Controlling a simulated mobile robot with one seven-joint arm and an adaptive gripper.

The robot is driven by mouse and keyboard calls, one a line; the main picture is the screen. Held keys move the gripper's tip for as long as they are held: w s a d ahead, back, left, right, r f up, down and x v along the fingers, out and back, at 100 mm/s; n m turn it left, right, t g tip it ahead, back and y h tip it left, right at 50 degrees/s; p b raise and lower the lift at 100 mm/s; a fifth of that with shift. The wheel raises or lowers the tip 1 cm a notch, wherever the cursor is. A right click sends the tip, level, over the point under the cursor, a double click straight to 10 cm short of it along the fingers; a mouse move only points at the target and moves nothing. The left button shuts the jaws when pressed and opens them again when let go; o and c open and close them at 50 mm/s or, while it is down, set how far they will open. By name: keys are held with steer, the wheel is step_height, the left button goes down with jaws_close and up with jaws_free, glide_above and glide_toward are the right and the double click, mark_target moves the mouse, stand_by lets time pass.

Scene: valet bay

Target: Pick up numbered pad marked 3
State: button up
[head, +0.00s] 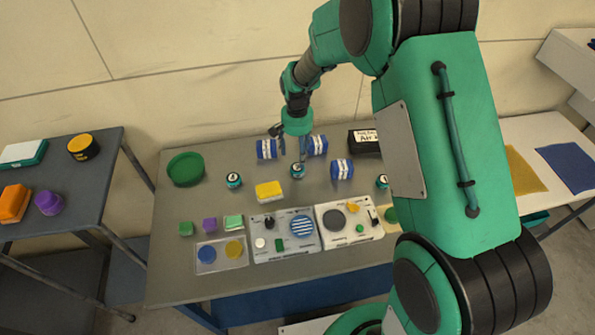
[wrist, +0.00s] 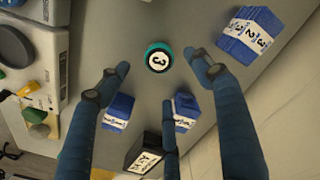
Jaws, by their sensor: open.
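The pad marked 3 (wrist: 158,57) is a round teal disc with a white top and a dark numeral, lying flat on the grey table. In the wrist view it sits just beyond and between the fingertips of my gripper (wrist: 157,75), apart from them. In the head view the pad (head: 297,171) is directly below my gripper (head: 302,152), near the middle of the table. My gripper points down with its three fingers spread and holds nothing. Two similar pads stand to the left (head: 233,180) and right (head: 382,181); I cannot read their numerals.
Blue labelled blocks stand close by: one at left (head: 267,149), one behind (head: 317,145), one at right (head: 341,169). A black labelled box (head: 365,141) stands behind right. A yellow block (head: 269,191), green bowl (head: 185,169) and control panels (head: 284,235) are also on the table.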

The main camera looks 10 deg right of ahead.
mark_target(298, 166)
steer(key=shift+f, duration=1.25)
steer(key=shift+w+d+f+b, duration=0.1)
steer(key=shift+f+b, duration=0.15)
steer(key=shift+f, duration=1.05)
steer(key=shift+d+f+b, duration=0.1)
steer(key=shift+f+b, duration=0.15)
steer(key=shift+f, duration=1.05)
steer(key=c, duration=1)
